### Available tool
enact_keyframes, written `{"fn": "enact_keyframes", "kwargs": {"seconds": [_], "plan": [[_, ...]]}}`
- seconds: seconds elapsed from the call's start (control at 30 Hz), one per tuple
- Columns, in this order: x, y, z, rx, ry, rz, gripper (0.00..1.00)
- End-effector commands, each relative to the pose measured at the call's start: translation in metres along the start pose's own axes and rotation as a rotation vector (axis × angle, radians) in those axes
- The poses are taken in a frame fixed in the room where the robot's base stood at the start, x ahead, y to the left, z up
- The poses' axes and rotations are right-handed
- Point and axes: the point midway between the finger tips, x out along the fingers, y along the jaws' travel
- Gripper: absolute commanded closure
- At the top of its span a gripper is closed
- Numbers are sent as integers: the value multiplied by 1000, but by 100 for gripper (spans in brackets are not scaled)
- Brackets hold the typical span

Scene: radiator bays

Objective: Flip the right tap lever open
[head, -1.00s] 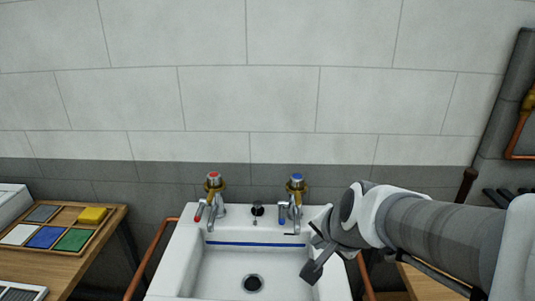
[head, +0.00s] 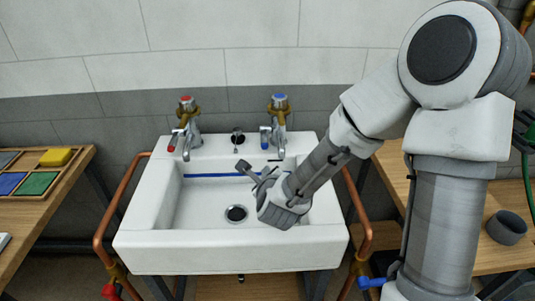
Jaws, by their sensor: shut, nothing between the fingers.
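The right tap (head: 279,118) has a blue cap and a brass collar, and stands at the back right of the white sink (head: 150,232). Its blue-ended lever (head: 265,138) hangs down at the left of the spout. My gripper (head: 254,172) is over the basin, in front of and below the right tap, apart from the lever in the picture. Its fingers look small and partly hidden by the wrist; it is shut and empty.
The left tap (head: 187,124), red-capped with a red-ended lever, stands at the back left. A black plug (head: 237,135) sits between the taps. Copper pipes (head: 124,208) flank the sink. A wooden bench with colored tiles (head: 38,183) is at left. A grey cup (head: 507,227) stands on the right bench.

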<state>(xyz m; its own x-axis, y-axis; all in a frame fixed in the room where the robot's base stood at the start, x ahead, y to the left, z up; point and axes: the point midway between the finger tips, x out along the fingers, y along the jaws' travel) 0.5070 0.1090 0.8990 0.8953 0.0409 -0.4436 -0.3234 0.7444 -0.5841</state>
Motion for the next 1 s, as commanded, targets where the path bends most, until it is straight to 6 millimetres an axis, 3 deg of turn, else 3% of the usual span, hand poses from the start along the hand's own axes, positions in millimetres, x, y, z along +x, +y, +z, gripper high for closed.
{"fn": "enact_keyframes", "kwargs": {"seconds": [0.03, 0.2, 0.4, 0.83, 1.0], "plan": [[8, 11, -10, 91, -6, -17, 100], [17, 18, -17, 351, -41, -90, 100], [20, 19, -20, 516, -66, -140, 100], [20, 18, -20, 545, -72, -151, 100], [32, 16, -21, 546, -71, -152, 100]]}}
